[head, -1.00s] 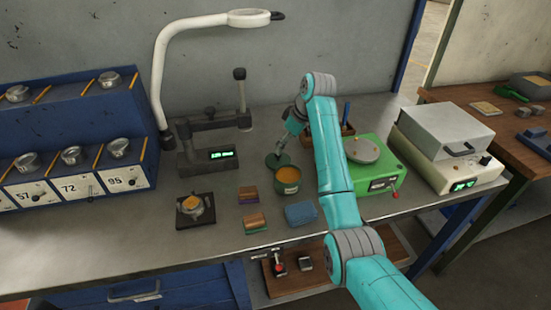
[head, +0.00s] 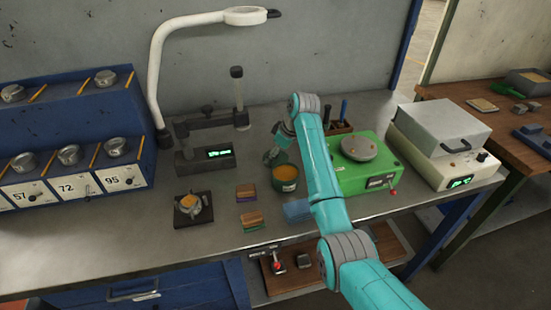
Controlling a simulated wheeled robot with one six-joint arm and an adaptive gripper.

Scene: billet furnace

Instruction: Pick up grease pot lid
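The grease pot (head: 285,178) is a dark green round pot, open at the top with orange-yellow grease showing. It stands upright on the grey bench. My gripper (head: 273,157) is small in view, pointing down just behind the pot, at its upper left. The dark green lid (head: 280,159) is mostly hidden by the gripper fingers and lies close behind the pot's rim. I cannot tell whether the fingers are closed on the lid or whether it is off the bench.
A blue block (head: 297,211) and stacked coloured pads (head: 249,219) stand in front of the pot. A green scale (head: 368,166) is to the right, a dark stand with a display (head: 207,157) to the left. A lamp (head: 160,80) arches behind.

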